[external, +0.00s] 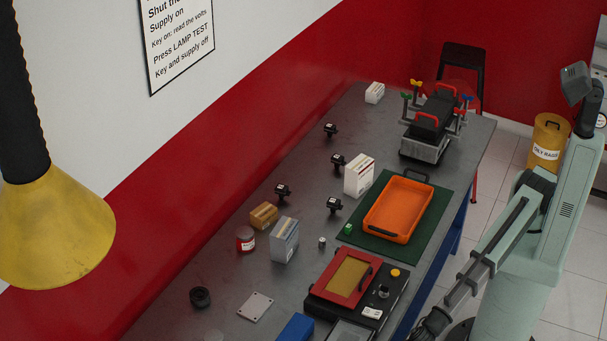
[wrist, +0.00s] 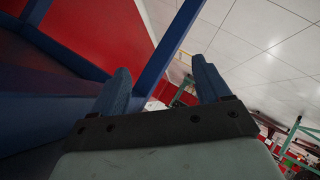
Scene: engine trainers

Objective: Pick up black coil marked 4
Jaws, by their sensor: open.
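Several small black coils with pale labels stand on the grey workbench (external: 228,290): one at the back (external: 330,129), one nearer the white box (external: 338,160), one at the left (external: 282,192) and one by the green mat (external: 334,204). Their numbers are too small to read, so I cannot tell which is marked 4. My gripper shows in the wrist view (wrist: 162,75) with its two blue fingers apart and nothing between them. In the external view, my arm hangs low beyond the bench's right edge, away from the coils. No coil shows in the wrist view.
An orange tray (external: 371,222) lies on a green mat (external: 431,232). A red-framed tester (external: 349,279) stands at the near right. White (external: 360,176) and grey (external: 285,240) boxes stand near the coils. An engine trainer (external: 427,133) stands at the back. Blue bench legs (wrist: 172,45) are close to my gripper.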

